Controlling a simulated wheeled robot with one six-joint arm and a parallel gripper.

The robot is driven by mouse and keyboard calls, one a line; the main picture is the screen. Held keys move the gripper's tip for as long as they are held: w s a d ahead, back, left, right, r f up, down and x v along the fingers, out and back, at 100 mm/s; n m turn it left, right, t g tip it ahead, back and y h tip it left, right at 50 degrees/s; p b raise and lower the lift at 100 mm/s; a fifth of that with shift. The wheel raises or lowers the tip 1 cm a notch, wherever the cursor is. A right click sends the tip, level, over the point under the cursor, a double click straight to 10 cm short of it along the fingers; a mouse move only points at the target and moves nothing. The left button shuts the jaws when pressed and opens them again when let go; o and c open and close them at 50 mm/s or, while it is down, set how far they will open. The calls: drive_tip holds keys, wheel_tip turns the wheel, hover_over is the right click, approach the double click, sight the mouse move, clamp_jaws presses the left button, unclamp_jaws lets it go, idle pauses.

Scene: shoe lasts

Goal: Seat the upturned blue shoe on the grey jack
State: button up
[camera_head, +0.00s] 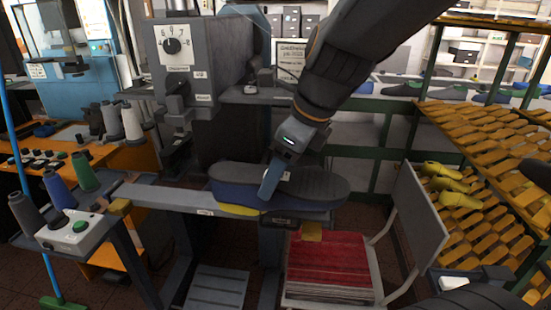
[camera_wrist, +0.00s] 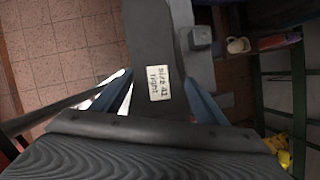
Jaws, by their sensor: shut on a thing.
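The blue shoe (camera_head: 235,194) is upturned, dark sole up, and lies roughly level in the head view. My gripper (camera_head: 270,180) reaches down from above and is shut across its middle. In the wrist view the two blue fingers flank the dark sole (camera_wrist: 152,45), which bears a white label reading "size 41 right". A grey bar (camera_head: 170,197) runs from the left to beneath the shoe. Another grey part (camera_wrist: 198,40) shows beside the sole in the wrist view. The shoe hides most of what is below it, so I cannot tell the jack clearly or whether they touch.
A grey machine (camera_head: 220,55) stands close behind the shoe. A chair (camera_head: 415,215) with a red stack (camera_head: 328,258) is below right. Thread spools (camera_head: 85,170) and a control box (camera_head: 75,232) are at left.

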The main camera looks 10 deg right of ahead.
drive_tip(key=shift+s+a+r, duration=0.1)
drive_tip(key=shift+s+a, duration=0.1)
drive_tip(key=shift+s, duration=0.35)
drive_tip(key=w+d+r+b, duration=0.1)
drive_tip(key=w+d+b, duration=0.1)
drive_tip(key=w, duration=0.5)
drive_tip(key=w+d+r+b, duration=0.2)
drive_tip(key=w+d, duration=0.2)
drive_tip(key=w, duration=0.4)
drive_tip(key=shift+w+n+b, duration=0.15)
drive_tip(key=shift+n+b, duration=0.25)
drive_tip(key=shift+d, duration=0.1)
